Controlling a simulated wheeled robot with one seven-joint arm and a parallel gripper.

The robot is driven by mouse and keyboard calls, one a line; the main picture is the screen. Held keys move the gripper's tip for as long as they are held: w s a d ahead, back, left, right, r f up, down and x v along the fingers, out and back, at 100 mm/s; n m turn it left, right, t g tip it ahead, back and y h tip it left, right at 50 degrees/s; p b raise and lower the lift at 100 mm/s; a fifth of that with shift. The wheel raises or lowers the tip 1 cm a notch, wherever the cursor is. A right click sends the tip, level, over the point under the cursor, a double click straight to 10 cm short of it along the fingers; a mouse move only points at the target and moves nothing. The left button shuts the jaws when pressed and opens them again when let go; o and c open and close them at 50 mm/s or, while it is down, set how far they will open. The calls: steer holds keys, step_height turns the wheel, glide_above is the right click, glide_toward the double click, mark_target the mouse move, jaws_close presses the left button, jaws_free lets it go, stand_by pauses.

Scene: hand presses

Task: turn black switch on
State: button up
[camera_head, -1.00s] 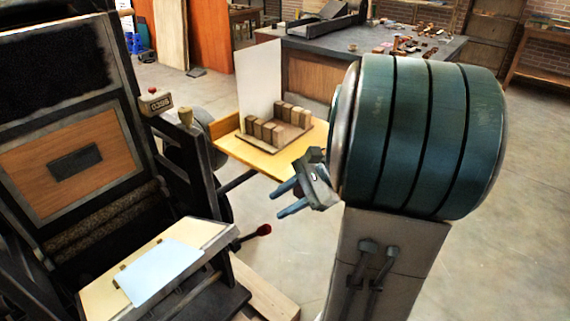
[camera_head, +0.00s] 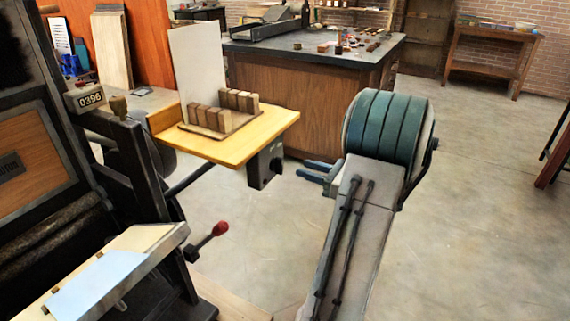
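A black box (camera_head: 265,167) hangs under the right end of the yellow wooden shelf (camera_head: 262,134); it looks like the black switch. A small lighter detail shows low on its face, too small to tell its position. My gripper (camera_head: 303,170) is to the right of the box and about level with its lower part. Its two blue-grey fingers point left toward the box, with a gap between them and nothing held. The fingers look apart from the box, though the depth is hard to judge.
A hand press with a counter (camera_head: 90,99) stands at the left. Its lever with a red knob (camera_head: 220,228) sticks out below the shelf. Wooden blocks and a white sheet (camera_head: 199,70) stand on the shelf.

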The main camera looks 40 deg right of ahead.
mark_target(282, 161)
steer(key=x, duration=0.7)
steer(key=shift+w+a, duration=0.1)
steer(key=shift+w, duration=0.25)
steer(key=c, duration=0.6)
